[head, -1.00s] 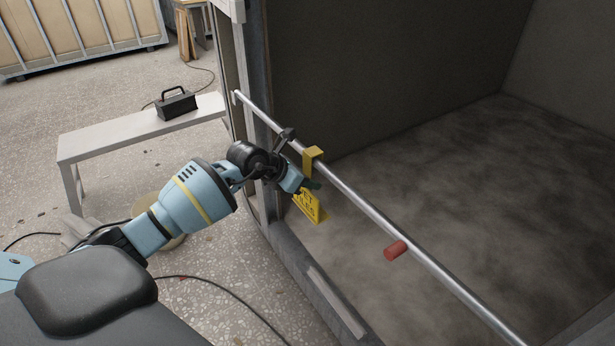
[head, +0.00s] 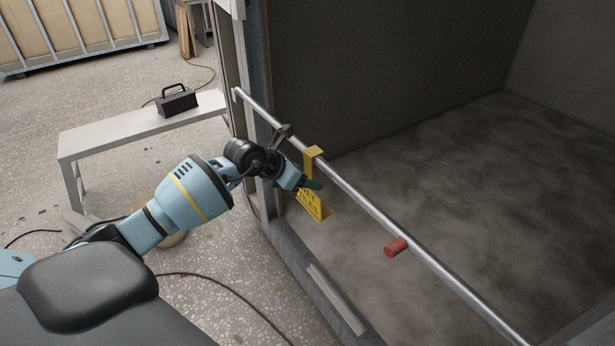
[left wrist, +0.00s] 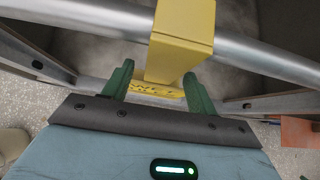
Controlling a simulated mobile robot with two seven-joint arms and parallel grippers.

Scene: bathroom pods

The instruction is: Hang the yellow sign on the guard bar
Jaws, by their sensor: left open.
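The yellow sign (head: 316,207) has its bent hook (head: 313,152) over the metal guard bar (head: 365,208), and its lettered panel hangs tilted below. My left gripper (head: 314,185) is beside the sign, just below the bar. In the left wrist view its green fingers (left wrist: 158,78) are spread apart, with the sign's yellow strap (left wrist: 183,42) between and beyond them. The strap crosses the bar (left wrist: 100,30) there. Part of the panel is hidden behind the gripper. I cannot tell if a finger touches the sign. My right gripper is not in view.
The pod's sill (head: 318,285) runs below the bar. A white bench (head: 135,128) with a black toolbox (head: 177,101) stands at left. A cable (head: 235,300) lies on the floor.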

